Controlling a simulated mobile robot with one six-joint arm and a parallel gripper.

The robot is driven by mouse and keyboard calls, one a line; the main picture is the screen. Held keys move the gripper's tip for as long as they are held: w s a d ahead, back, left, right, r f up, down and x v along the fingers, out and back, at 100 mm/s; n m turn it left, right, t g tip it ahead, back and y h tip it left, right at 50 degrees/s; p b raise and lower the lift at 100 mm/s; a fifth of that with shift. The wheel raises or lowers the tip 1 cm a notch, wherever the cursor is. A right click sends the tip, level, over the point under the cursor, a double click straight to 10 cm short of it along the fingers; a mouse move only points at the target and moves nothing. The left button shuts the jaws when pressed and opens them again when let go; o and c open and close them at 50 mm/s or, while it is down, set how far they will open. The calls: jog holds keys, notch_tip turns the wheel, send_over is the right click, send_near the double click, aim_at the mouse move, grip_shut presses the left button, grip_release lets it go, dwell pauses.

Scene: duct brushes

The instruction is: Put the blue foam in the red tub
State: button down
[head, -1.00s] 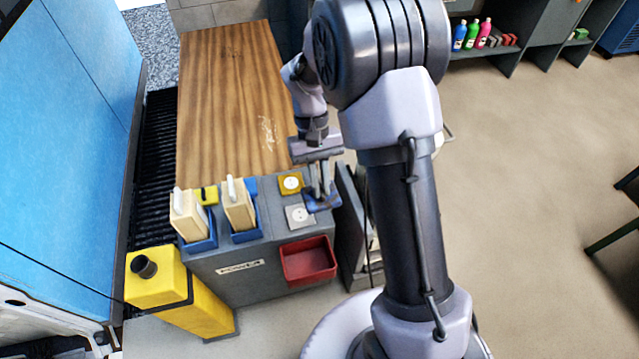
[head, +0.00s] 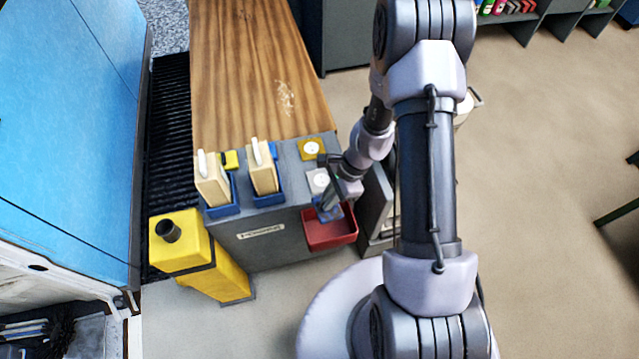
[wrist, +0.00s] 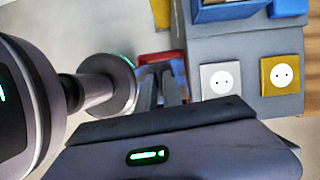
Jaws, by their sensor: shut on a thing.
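The red tub (head: 332,240) hangs on the front side of the grey cabinet in the head view. My gripper (head: 329,207) is over the tub's opening, pointing down. It is shut on the blue foam (head: 331,214), a small blue piece at its fingertips. The foam overlaps the tub's back part in the picture; I cannot tell whether it touches the tub.
Beige brushes stand in two blue holders (head: 267,198) on the cabinet top (head: 292,178). A white-grey socket plate (head: 318,181) and a yellow socket plate (head: 312,148) lie right of them. A yellow bin-like post (head: 180,240) stands at left. A wooden bench top (head: 240,70) extends behind.

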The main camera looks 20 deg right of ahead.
jog(key=shift+s+d+f+m, duration=0.3)
jog(key=shift+d+f+m, duration=0.1)
jog(key=shift+f+m, duration=0.15)
notch_tip(320, 180, down, 12)
jog(key=b, duration=1)
jog(key=shift+a+r, duration=0.1)
jog(key=c, duration=1.4)
grip_release()
jog(key=shift+c, duration=0.2)
jog(key=shift+r, duration=0.1)
jog(key=a+p+v, duration=0.1)
jog(key=p+v, duration=1.2)
jog(key=v, duration=0.9)
jog(key=shift+s+a+r, duration=0.25)
jog(key=shift+s+r, duration=0.05)
